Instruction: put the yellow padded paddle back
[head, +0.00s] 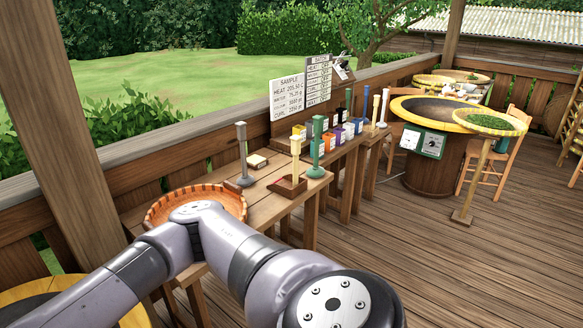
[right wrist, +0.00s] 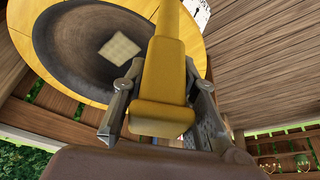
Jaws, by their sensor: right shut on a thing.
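In the right wrist view a yellow paddle (right wrist: 165,75) lies between the two fingers of my right gripper (right wrist: 160,100), which is shut on it. Its shaft runs up toward the top of the picture and a broader yellow block sits between the fingers. A brown blurred shape (right wrist: 150,163) fills the bottom; I cannot tell whether it is part of the paddle. In the head view an arm of mine crosses the lower part, and no gripper shows. My left gripper is in neither view.
A wooden bench (head: 215,204) carries a woven basket (head: 222,190) and upright posts: grey (head: 243,155), cream (head: 296,160) and green (head: 317,145). Sample boards (head: 286,98) stand behind. A yellow-rimmed pan (right wrist: 90,92) holds a pale square (right wrist: 119,46).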

